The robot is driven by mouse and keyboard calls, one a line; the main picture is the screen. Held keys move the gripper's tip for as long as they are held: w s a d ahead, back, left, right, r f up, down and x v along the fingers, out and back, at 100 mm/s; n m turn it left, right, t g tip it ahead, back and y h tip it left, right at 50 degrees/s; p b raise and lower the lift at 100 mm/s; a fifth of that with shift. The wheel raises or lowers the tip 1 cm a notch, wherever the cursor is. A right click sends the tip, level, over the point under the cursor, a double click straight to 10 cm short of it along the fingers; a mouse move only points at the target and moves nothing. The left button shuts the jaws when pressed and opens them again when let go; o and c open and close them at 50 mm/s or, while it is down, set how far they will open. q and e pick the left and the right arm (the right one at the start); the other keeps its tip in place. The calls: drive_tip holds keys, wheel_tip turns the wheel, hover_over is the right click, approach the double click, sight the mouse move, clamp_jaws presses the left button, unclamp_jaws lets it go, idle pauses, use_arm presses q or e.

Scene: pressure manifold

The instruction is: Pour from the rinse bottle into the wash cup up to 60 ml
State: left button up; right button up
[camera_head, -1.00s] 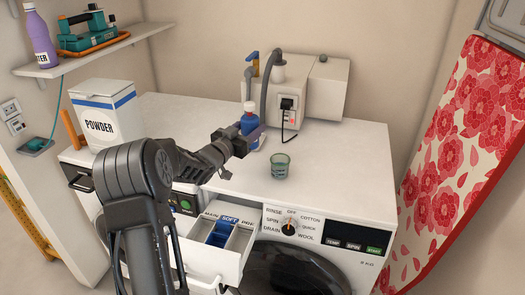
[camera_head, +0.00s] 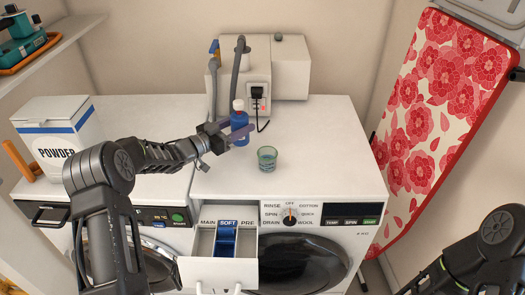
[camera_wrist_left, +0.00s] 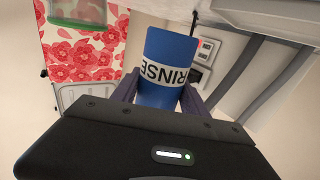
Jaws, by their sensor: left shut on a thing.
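The rinse bottle (camera_head: 239,118) is blue with a white cap and stands upright above the white worktop. My left gripper (camera_head: 238,133) has its purple fingers shut on it. In the left wrist view the bottle (camera_wrist_left: 170,62) shows its RINSE label between the fingers. I cannot tell whether its base touches the worktop. The wash cup (camera_head: 267,158) is a small clear greenish cup upright on the worktop, right and nearer than the bottle, apart from it. Its green base part shows at the upper left of the wrist view (camera_wrist_left: 82,18). Its fill level is too small to read. My right gripper is out of view.
A white box with hoses and a plug (camera_head: 257,75) stands behind the bottle. The powder box (camera_head: 62,138) is at left. The detergent drawer (camera_head: 220,268) is pulled open in front. A floral ironing board (camera_head: 425,120) leans at right. The worktop right of the cup is clear.

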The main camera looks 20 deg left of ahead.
use_arm(q)
drive_tip(key=shift+r, duration=0.1)
drive_tip(key=shift+s+d+r+m, duration=0.15)
drive_tip(key=shift+d+m, duration=0.2)
drive_tip(key=shift+m, duration=0.25)
drive_tip(key=shift+s+d+m+b, duration=0.15)
drive_tip(key=shift+m+b, duration=0.2)
drive_tip(key=shift+m, duration=0.15)
drive_tip(key=shift+s+d+f+m+y+b, duration=0.15)
drive_tip(key=shift+d+f+m+b, duration=0.2)
drive_tip(key=shift+f+m+b, duration=0.15)
drive_tip(key=shift+s+d+f+m+y+b, duration=0.15)
drive_tip(key=shift+d+f+m+b, duration=0.2)
drive_tip(key=shift+b, duration=0.25)
drive_tip(key=shift+r+m+g, duration=0.15)
drive_tip(key=shift+m+g, duration=0.1)
drive_tip(key=shift+g, duration=0.05)
drive_tip(key=d+m+b, duration=0.1)
drive_tip(key=m, duration=0.1)
drive_tip(key=s+d+r+m+b, duration=0.1)
drive_tip(key=m+b, duration=0.1)
drive_tip(key=shift+d+y, duration=0.25)
drive_tip(key=shift+y, duration=0.15)
drive_tip(key=shift+s+r+m+b, duration=0.1)
drive_tip(key=shift+r+m+b, duration=0.3)
drive_tip(key=shift+m+b, duration=0.35)
idle(0.5)
